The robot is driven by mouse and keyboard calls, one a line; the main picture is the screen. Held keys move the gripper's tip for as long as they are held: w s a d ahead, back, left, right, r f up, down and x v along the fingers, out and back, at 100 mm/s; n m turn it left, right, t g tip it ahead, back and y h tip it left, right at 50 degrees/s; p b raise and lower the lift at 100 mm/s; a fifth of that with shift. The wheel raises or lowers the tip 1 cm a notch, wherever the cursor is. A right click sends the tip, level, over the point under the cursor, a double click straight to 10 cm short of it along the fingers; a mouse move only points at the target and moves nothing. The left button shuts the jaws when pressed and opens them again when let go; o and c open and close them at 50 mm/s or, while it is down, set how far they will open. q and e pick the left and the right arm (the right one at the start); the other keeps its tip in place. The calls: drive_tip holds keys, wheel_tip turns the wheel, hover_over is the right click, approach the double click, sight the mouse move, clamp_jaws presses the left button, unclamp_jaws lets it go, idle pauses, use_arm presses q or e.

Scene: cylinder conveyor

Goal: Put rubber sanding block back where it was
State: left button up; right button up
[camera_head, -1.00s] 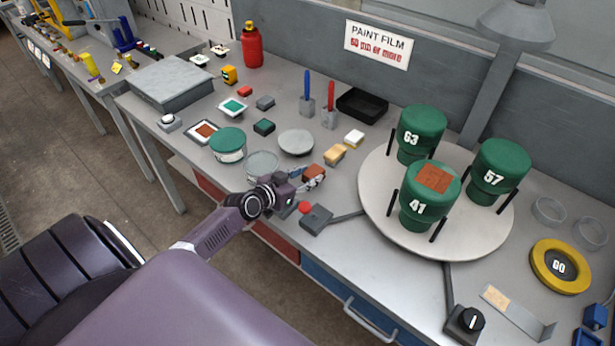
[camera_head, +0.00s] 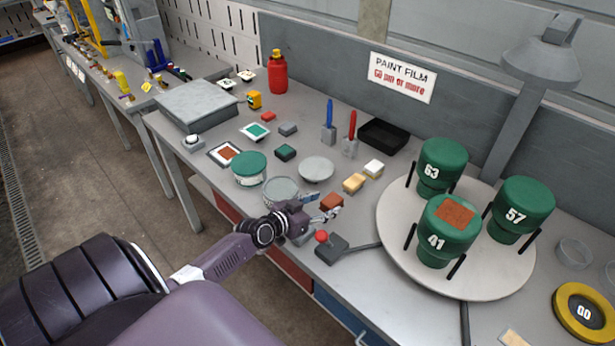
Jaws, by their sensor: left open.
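A reddish-brown block (camera_head: 332,201) lies on the bench in front of the round grey disc; it may be the rubber sanding block, but I cannot confirm this. My left gripper (camera_head: 325,207) is open right at this block, low over the bench, with its fingers partly overlapping it. I cannot tell whether they touch it. My right gripper is not in view.
A turntable (camera_head: 400,262) with green cylinders stands to the right. A red-knobbed control box (camera_head: 333,249) sits just right of my left gripper. A green-lidded can (camera_head: 249,169) and a clear round container (camera_head: 281,190) stand left of it. A black tray (camera_head: 383,134) lies behind.

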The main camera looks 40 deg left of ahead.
use_arm(q)
drive_tip(key=v, duration=1)
drive_tip(key=shift+s+r+b, duration=0.1)
drive_tip(key=shift+s+b, duration=0.2)
drive_tip(key=shift+b, duration=0.05)
